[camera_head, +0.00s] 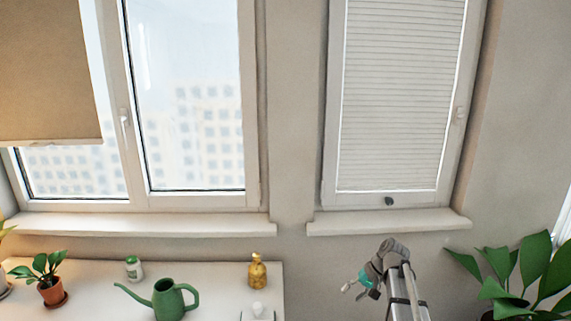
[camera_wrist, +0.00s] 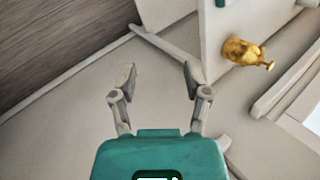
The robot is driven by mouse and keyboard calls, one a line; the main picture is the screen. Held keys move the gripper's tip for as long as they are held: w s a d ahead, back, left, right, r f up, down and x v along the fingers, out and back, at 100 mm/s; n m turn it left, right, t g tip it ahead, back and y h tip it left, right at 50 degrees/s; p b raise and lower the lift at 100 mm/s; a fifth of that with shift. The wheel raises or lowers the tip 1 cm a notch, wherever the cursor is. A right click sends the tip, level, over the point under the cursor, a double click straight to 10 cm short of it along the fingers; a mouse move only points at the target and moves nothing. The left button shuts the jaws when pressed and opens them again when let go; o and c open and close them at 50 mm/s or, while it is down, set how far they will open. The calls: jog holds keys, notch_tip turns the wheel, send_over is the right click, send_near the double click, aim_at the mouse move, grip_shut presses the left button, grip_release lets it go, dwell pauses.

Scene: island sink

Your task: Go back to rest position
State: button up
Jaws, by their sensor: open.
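My gripper (camera_head: 354,291) is at the lower right of the head view, to the right of the white counter's end. It also shows in the wrist view (camera_wrist: 159,80), with its two fingers spread apart and nothing between them. In the head view my arm rises from the bottom edge and bends over at the wrist. The gripper's teal body points down and to the left.
A white counter (camera_head: 215,275) holds a green watering can (camera_head: 168,301), a gold bottle (camera_head: 257,271), a green-white jar (camera_head: 134,269) and a potted plant (camera_head: 51,290). The gold bottle also shows in the wrist view (camera_wrist: 240,51). A large leafy plant (camera_head: 510,275) stands right of my arm.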

jog(key=s+a+n+h+p, duration=0.2)
jog(key=s+a+h, duration=0.2)
jog(key=s, duration=1.2)
jog(key=h, duration=0.2)
jog(key=shift+s+h, duration=0.2)
jog(key=shift+h, duration=0.1)
jog(key=shift+a, duration=0.15)
